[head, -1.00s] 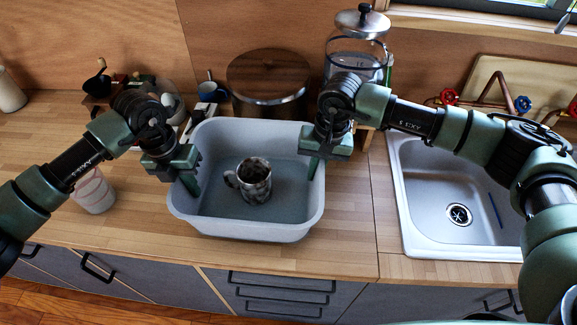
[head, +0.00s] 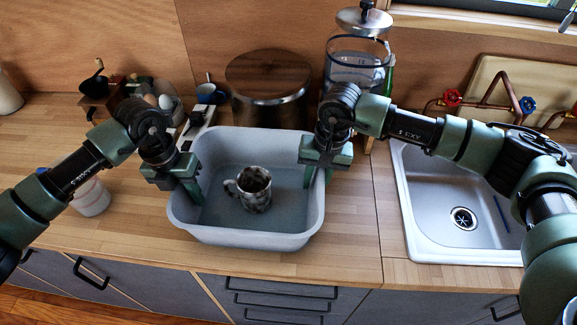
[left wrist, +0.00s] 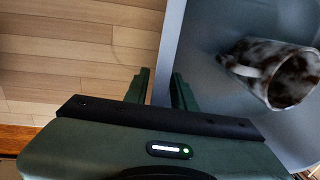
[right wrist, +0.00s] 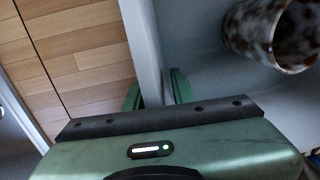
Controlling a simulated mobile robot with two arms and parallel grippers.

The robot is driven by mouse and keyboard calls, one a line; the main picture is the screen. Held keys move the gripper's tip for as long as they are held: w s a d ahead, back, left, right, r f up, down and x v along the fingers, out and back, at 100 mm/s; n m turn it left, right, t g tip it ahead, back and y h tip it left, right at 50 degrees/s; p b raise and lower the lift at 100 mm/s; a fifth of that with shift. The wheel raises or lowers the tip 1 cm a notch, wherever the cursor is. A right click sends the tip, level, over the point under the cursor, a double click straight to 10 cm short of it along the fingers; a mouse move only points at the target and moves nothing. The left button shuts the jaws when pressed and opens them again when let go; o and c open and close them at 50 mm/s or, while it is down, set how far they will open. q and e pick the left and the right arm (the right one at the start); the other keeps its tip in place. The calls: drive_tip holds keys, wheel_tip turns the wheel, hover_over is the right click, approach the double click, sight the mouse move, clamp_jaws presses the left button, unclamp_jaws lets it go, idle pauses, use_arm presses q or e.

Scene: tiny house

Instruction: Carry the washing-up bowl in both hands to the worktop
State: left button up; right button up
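The grey washing-up bowl (head: 248,238) sits on the wooden worktop (head: 345,238), left of the sink. A mottled mug (head: 255,190) stands upright in it, also in the left wrist (left wrist: 290,78) and right wrist (right wrist: 284,32) views. My left gripper (head: 188,192) is at the bowl's left rim and my right gripper (head: 318,176) at its right rim. In the left wrist view the fingers (left wrist: 160,88) straddle the bowl wall; in the right wrist view the fingers (right wrist: 158,88) do too. Both look slightly apart, with narrow gaps beside the wall. The outer fingers are mostly hidden in the head view.
The sink (head: 450,180) is at the right. A lidded pot (head: 268,100) and a glass jar (head: 357,65) stand close behind the bowl. A cup (head: 90,196) stands left of it, under my left arm. Worktop is free in front of the bowl, up to its edge.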

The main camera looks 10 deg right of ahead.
drive_tip(key=shift+r, duration=0.1)
use_arm(q)
wheel_tip(320, 180, up, 12)
drive_tip(key=a, duration=0.1)
drive_tip(key=shift+w+a+f, duration=0.2)
drive_tip(key=shift+a, duration=0.1)
use_arm(e)
wheel_tip(320, 180, up, 12)
drive_tip(key=d, duration=0.1)
drive_tip(key=shift+s+d, duration=0.2)
drive_tip(key=shift+d, duration=0.05)
drive_tip(key=shift+f, duration=0.25)
